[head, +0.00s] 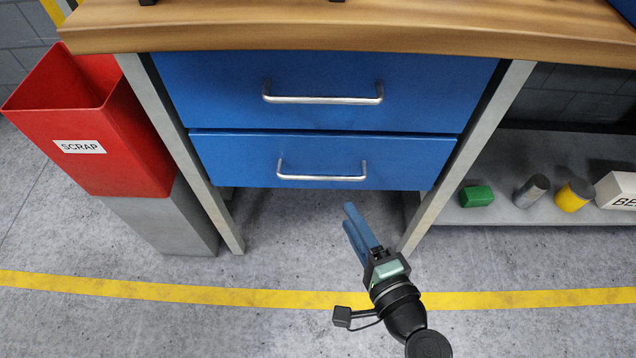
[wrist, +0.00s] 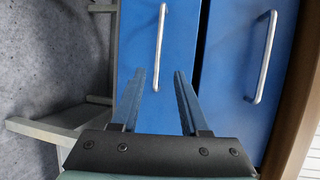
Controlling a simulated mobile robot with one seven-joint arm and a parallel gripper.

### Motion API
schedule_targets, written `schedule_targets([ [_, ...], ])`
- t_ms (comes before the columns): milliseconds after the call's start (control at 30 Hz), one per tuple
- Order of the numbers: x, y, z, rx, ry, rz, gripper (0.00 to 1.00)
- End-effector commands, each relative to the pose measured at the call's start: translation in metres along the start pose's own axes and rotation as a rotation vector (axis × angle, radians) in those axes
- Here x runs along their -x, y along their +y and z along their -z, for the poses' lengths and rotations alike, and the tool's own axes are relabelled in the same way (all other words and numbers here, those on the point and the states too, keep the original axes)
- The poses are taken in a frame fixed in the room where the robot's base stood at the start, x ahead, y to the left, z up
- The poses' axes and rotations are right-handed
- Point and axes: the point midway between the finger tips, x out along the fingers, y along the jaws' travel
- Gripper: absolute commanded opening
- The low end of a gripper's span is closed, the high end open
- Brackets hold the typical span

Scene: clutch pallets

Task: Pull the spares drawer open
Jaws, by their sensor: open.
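Two blue drawers sit under the wooden bench top. The upper drawer (head: 320,70) has a silver bar handle (head: 322,94). The lower drawer (head: 260,150) has a similar bar handle (head: 322,172). Neither drawer carries a readable label, so I cannot tell which is the spares drawer. The lower one stands slightly forward at its top edge or has a thick rim. My gripper (head: 354,222) is open and empty, in front of and below the lower handle. In the wrist view, my two fingers (wrist: 157,92) point at the lower drawer, with its handle (wrist: 160,47) beyond the gap between them, apart from them.
A red scrap bin (head: 95,130) on a grey block stands left of the bench leg. A low grey shelf (head: 490,213) at the right holds a green block (head: 477,196), a grey cylinder (head: 531,191), a yellow cylinder (head: 574,195) and a white box (head: 617,190). The floor in front is clear.

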Motion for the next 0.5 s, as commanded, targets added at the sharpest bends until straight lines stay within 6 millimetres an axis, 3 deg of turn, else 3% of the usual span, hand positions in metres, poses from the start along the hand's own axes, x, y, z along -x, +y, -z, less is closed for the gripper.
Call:
schedule_targets([
  [167, -0.011, 0.005, 0.000, -0.015, -0.003, 0.002, 0.45],
  [500, -0.079, 0.005, -0.001, -0.010, -0.004, 0.002, 0.45],
])
